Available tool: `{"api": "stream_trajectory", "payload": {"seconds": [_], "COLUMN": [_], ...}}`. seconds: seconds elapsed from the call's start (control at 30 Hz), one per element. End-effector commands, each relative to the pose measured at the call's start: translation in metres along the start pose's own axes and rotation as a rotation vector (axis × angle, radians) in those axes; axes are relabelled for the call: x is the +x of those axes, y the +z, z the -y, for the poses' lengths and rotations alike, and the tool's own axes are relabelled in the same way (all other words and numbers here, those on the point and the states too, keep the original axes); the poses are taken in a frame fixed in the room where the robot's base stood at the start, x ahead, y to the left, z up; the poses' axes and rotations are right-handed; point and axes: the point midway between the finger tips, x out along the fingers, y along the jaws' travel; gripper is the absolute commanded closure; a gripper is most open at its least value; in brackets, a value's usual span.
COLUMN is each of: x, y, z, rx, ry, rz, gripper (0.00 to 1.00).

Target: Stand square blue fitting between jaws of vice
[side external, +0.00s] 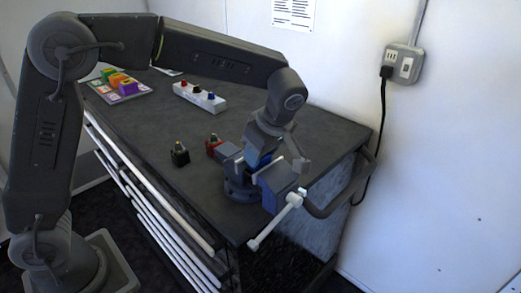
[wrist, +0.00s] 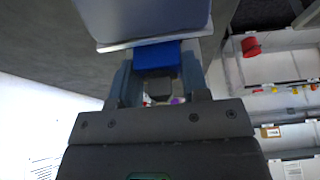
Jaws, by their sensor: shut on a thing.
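The square blue fitting (side external: 256,160) is at the gap between the jaws of the blue-grey vice (side external: 277,183), mostly hidden by my gripper and the near jaw in the side view. My gripper (side external: 264,147) is shut on it from above. In the wrist view the blue fitting (wrist: 157,58) sits between my two grey fingers, and my gripper (wrist: 158,75) is also seen there. A large grey-blue block with a pale edge, seemingly a vice jaw (wrist: 143,18), lies close beyond the fitting. Whether the fitting touches the vice floor is hidden.
A black fitting (side external: 180,156) and a red fitting (side external: 212,144) stand left of the vice. A white rack (side external: 187,97) with coloured pieces and a tray (side external: 127,96) of coloured blocks are farther back. The vice handle (side external: 272,226) juts past the table's front edge.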

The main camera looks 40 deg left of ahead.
Motion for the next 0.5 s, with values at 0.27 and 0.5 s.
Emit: {"api": "stream_trajectory", "payload": {"seconds": [0.27, 0.5], "x": [-0.0006, -0.0004], "y": [-0.0002, -0.0001], "z": [-0.0002, -0.0001], "rx": [0.000, 0.000], "ry": [0.001, 0.000], "rz": [0.000, 0.000], "gripper": [0.50, 0.28]}}
